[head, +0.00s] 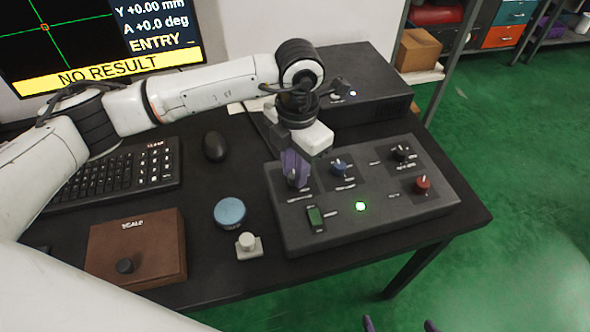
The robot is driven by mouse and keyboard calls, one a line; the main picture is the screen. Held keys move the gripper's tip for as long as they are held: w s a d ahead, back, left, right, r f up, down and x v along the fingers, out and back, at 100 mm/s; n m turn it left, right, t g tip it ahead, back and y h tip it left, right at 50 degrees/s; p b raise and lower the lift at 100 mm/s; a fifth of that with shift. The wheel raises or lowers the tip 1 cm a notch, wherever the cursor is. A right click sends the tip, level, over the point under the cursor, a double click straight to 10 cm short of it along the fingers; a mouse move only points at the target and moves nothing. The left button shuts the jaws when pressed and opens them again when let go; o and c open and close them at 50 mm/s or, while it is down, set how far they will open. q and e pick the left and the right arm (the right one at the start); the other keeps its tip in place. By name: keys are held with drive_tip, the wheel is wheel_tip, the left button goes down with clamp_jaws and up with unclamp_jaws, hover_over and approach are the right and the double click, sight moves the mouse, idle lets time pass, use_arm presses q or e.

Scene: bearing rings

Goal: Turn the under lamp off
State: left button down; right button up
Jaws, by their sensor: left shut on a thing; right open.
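A grey control box (375,222) on the dark table carries several knobs, a green rocker switch (315,218) and a lit green light (361,206). My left gripper (295,167) points down at the box's upper left, its purple fingers shut on a dark knob (293,182), which they mostly hide. A blue knob (338,167), a black knob (401,153) and a red knob (423,184) stand to its right. The labels are too small to read, so I cannot tell which control is the under lamp's. My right gripper (399,325) is open and empty at the bottom edge, only its fingertips showing.
A brown box (140,243) with a black knob, a blue disc (230,212), a small pale block (249,246), a mouse (215,146) and a keyboard (115,175) lie left of the control box. A dark unit (365,95) stands behind it.

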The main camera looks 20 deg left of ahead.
use_arm(q)
drive_tip(key=shift+n, duration=0.8)
drive_tip(key=c, duration=1.5)
unclamp_jaws()
drive_tip(key=shift+c, duration=0.2)
drive_tip(key=shift+r, duration=0.1)
wheel_tip(320, 180, up, 10)
drive_tip(key=shift+d, duration=0.15)
drive_tip(key=shift+r, duration=0.1)
